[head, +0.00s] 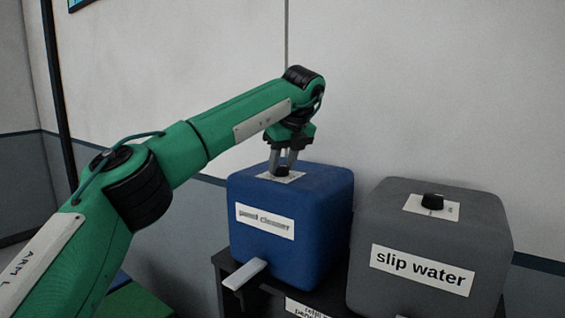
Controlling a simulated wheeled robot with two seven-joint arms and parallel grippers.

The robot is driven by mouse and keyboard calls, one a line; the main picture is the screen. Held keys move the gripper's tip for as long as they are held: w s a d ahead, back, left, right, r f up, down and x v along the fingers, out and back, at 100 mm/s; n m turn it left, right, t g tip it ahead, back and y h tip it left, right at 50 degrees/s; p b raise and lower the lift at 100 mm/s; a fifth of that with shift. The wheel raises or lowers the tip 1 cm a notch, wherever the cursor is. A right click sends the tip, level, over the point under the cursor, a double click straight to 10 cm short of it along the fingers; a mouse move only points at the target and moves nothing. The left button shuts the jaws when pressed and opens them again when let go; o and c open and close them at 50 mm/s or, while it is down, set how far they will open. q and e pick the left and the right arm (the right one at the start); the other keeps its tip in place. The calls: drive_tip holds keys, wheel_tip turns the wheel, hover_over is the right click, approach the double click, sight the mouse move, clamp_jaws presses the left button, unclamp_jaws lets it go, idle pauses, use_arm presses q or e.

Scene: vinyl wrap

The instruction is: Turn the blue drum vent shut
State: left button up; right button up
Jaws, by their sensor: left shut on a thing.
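The blue drum (270,265) stands on a dark stand and carries a white label reading "panel cleaner". Its small black vent knob (283,171) sits on a white plate (297,178) on the drum's top. My left gripper (283,165) points down from above, and its fingers are shut on the vent knob. The fingers hide part of the knob, so I cannot tell how far it is turned. My right gripper is not in view.
A grey drum (430,290) labelled "slip water" stands close on the right, with its own black knob (432,201) on top. A pale flat piece (245,274) juts out at the blue drum's lower front. The wall (430,90) is close behind both drums.

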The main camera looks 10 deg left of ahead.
use_arm(q)
drive_tip(key=o, duration=1)
drive_tip(key=v, duration=1.3)
drive_tip(key=shift+r, duration=0.4)
